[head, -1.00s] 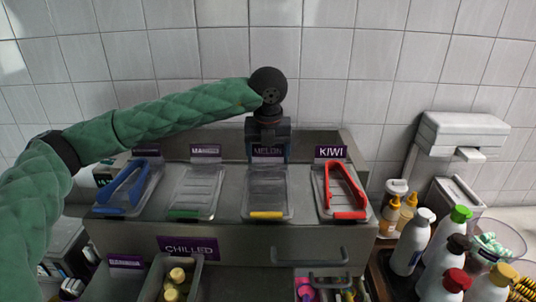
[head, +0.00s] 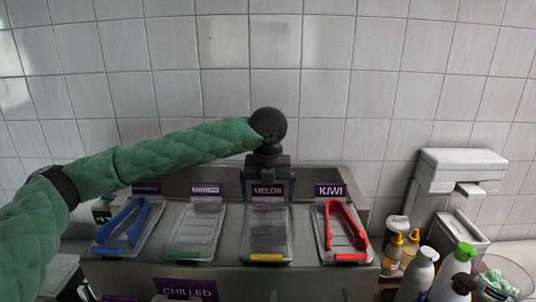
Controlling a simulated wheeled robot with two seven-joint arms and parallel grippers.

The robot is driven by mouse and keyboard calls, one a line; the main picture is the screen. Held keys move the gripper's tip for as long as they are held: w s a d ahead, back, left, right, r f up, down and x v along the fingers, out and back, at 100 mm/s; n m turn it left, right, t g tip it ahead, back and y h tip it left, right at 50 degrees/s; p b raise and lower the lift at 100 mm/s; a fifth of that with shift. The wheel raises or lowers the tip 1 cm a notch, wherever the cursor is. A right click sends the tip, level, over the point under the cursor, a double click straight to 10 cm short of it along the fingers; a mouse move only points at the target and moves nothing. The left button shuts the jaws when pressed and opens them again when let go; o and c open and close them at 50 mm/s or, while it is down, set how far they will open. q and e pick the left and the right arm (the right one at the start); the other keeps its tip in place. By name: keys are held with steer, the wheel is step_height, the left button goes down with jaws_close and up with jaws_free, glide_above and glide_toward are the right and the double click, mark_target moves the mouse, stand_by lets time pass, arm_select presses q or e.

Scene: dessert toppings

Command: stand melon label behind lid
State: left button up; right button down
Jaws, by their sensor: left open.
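The purple MELON label (head: 267,190) stands upright behind the clear lid (head: 268,225) with the yellow handle, in the row with the other labels. My left gripper (head: 268,184) points down right at the label, with its fingers at the label's two sides. It is open; whether a finger touches the label I cannot tell. The gripper's body hides what is directly behind the label. My right gripper is not in view.
The steel counter (head: 225,277) also holds a lid with blue tongs (head: 124,222), a green-handled lid (head: 196,230) and a lid with red tongs (head: 345,225). MANGO (head: 206,189) and KIWI (head: 330,190) labels stand close by. Bottles (head: 416,270) stand at the right.

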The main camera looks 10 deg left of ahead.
mark_target(268, 188)
arm_select(q)
steer(key=shift+r, duration=0.6)
steer(key=r+b, duration=0.1)
steer(key=r, duration=0.1)
steer(key=r+b, duration=0.1)
steer(key=shift+s+r+b, duration=0.3)
steer(key=shift+s+d+r+b, duration=0.15)
steer(key=shift+r+b, duration=0.25)
steer(key=shift+r, duration=0.25)
steer(key=shift+s+r+b, duration=0.1)
steer(key=shift+r+b, duration=0.25)
steer(key=shift+r, duration=0.25)
steer(key=shift+s+r+b, duration=0.2)
steer(key=shift+r+b, duration=0.3)
steer(key=shift+r, duration=0.8)
steer(key=shift+s+r+b, duration=0.15)
steer(key=shift+r+b, duration=0.3)
steer(key=shift+r, duration=0.85)
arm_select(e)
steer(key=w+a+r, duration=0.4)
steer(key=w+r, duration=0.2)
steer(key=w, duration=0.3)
